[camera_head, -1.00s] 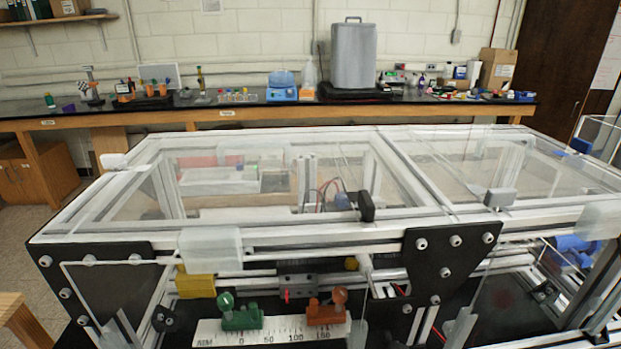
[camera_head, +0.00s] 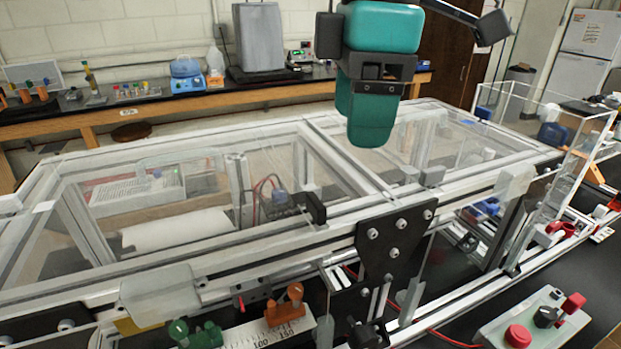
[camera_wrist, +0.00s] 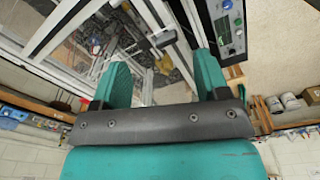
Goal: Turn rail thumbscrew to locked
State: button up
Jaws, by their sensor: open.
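A white scale rail (camera_head: 272,332) with printed numbers lies low at the front of the frame. An orange slider with a round knob (camera_head: 287,308) and a green slider with a knob (camera_head: 199,334) sit on it, partly cut off by the bottom edge. I cannot tell which knob is the rail thumbscrew, or how either is turned. My teal gripper (camera_head: 372,120) hangs above the frame's clear top, up and to the right of the rail in the head view and apart from it. In the wrist view my gripper (camera_wrist: 160,72) is open, with nothing between its fingers.
The aluminium frame (camera_head: 330,152) has clear panels and a black triangular bracket (camera_head: 394,240) at the front. A black clip (camera_head: 312,207) stands on the front beam. A control box (camera_head: 535,325) with red and black knobs is at lower right. A clear-walled enclosure (camera_head: 540,130) stands at right.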

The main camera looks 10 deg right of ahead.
aim_at(316, 200)
jog(key=a+r+n, duration=0.4)
jog(key=r, duration=0.3)
jog(key=shift+h, duration=0.3)
notch_tip(316, 200, down, 17)
jog(key=shift+a+p, duration=0.1)
jog(key=shift+p, duration=1.1)
jog(key=c, duration=0.9)
